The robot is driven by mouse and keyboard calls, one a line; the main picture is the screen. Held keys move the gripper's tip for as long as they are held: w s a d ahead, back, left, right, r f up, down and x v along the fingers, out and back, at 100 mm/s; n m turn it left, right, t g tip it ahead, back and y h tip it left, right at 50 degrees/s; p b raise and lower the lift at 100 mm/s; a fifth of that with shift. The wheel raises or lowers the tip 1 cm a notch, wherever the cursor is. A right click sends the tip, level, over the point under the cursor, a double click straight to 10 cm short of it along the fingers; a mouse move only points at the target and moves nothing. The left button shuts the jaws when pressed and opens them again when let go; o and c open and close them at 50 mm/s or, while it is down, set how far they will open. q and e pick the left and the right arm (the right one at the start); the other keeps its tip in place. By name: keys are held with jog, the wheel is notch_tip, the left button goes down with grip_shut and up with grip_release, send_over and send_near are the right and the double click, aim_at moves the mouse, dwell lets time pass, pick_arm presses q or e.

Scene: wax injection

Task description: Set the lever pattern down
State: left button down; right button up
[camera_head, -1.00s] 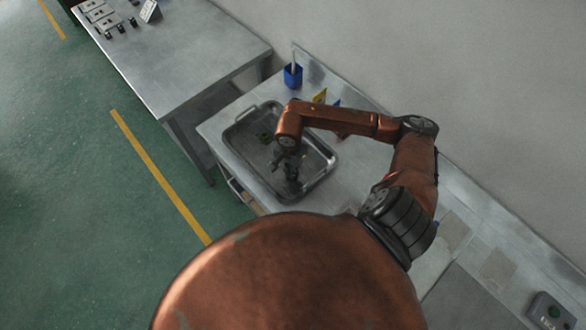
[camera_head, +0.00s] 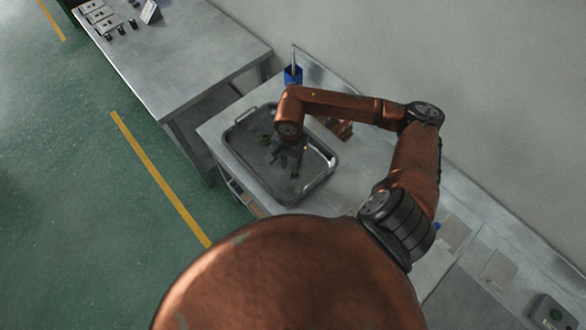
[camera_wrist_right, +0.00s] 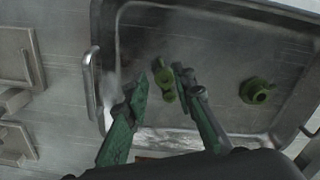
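The green lever pattern (camera_wrist_right: 164,82) lies in the metal tray (camera_wrist_right: 92,85), between the fingertips of my right gripper (camera_wrist_right: 163,88) in the right wrist view. Gaps show between the pattern and the fingers, and the gripper looks open. In the head view my right gripper (camera_head: 287,162) hangs over the tray (camera_head: 318,190) with its fingers spread; the lever pattern cannot be made out there. My left gripper is not in view.
The tray has raised walls and end handles. A blue holder (camera_head: 292,75) stands behind it near the wall. A second metal table (camera_head: 180,50) at upper left bears several small items. A control box (camera_head: 551,312) sits at lower right.

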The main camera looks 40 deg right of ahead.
notch_tip(320, 180, up, 6)
jog(key=shift+f, duration=0.1)
